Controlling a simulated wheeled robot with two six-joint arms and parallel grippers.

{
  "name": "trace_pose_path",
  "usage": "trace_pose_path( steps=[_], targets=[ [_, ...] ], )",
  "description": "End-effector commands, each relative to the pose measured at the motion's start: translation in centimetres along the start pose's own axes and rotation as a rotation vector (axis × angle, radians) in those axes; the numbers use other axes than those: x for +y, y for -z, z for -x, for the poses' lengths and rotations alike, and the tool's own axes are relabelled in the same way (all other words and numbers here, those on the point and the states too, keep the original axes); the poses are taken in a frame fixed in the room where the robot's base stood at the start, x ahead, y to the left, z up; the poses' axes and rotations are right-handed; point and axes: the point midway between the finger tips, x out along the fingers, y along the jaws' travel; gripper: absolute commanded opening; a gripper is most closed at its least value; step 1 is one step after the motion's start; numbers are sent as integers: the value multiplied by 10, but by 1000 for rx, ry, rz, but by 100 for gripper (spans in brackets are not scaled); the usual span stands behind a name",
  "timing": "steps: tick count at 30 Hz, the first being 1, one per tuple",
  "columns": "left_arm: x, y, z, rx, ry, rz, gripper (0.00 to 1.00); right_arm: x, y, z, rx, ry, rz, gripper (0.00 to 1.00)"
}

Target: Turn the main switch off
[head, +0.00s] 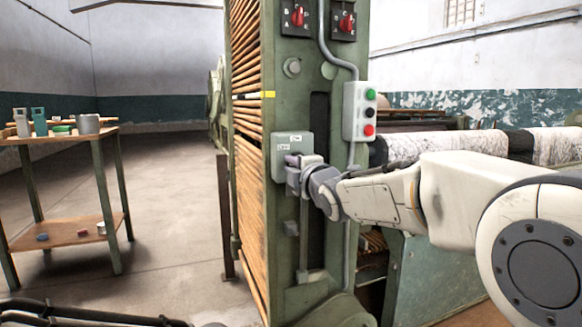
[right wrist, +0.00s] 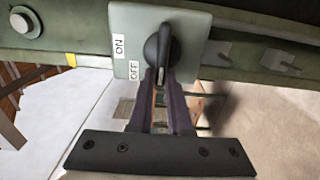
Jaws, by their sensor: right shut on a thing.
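The main switch is a grey-green box (head: 285,145) with ON and OFF labels, on the front of the green machine frame. In the right wrist view its plate (right wrist: 140,20) fills the upper middle, with a black knob (right wrist: 164,45) on it. The knob's grip lies roughly upright in that view; I cannot tell which label it points to. My right gripper (right wrist: 162,80) is shut on the knob's lower end. In the head view the gripper (head: 296,172) covers the knob. My left gripper is not in view.
Two red rotary switches (head: 297,17) are higher up. A small table (head: 75,137) with bottles and a pot stands at left, with open floor between.

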Motion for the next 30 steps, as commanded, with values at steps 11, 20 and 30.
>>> trace_pose_path(
  steps=[11, 20, 30],
  targets=[
    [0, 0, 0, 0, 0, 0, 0, -1, 0, 0, 0, 2, 1, 46],
    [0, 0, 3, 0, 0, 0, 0, 2, 0, 17, 0, 0, 0, 46],
    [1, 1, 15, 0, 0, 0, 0, 2, 0, 82, -1, 1, 2, 46]
  ],
)
